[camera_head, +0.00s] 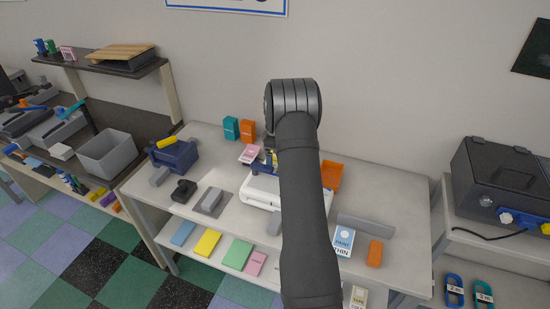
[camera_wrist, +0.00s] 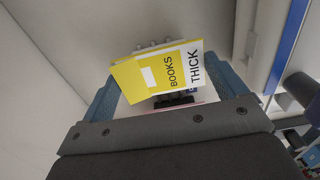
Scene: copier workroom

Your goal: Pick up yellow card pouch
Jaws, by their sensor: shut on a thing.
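The yellow card pouch (camera_wrist: 150,77) fills the middle of the wrist view, with a white label patch and a white end strip; its print reads "BOOKS" and "THICK". It sits tilted between the two blue-grey fingers of my gripper (camera_wrist: 166,82), which is shut on it. In the head view, my arm hides most of the gripper; a small bit of yellow (camera_head: 275,159) shows at the arm's left edge, above the white machine (camera_head: 262,190) on the table.
Teal and orange boxes (camera_head: 247,131) stand at the table's back. A pink card (camera_head: 249,154) is left of my arm, an orange tray (camera_head: 331,175) right of it. The table's right rear is clear.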

